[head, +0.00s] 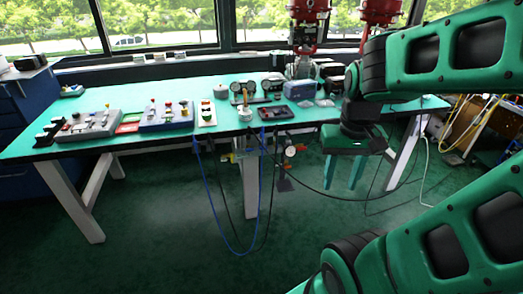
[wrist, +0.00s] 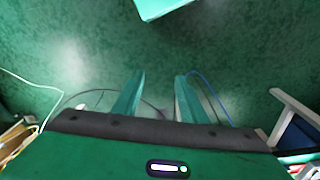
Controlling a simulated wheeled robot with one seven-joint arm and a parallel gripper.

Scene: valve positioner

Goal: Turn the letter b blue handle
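I cannot pick out a blue handle or a letter b in either view; at this size no lettering is readable. A pressure gauge with orange-handled fittings (head: 290,151) hangs below the front edge of the bench, right of the middle, with hoses around it. My gripper (head: 341,186) is in the head view, right of this gauge, with its two teal fingers pointing down. In the wrist view my gripper (wrist: 159,76) has its fingers well apart with nothing between them, over the green floor. It appears clear of the bench fittings.
The green-topped bench (head: 120,140) carries control boxes (head: 90,126), a blue box (head: 297,88) and a black tray (head: 275,113). A blue hose (head: 216,205) loops down in front. Red valve actuators (head: 308,25) stand behind. The floor in front is open.

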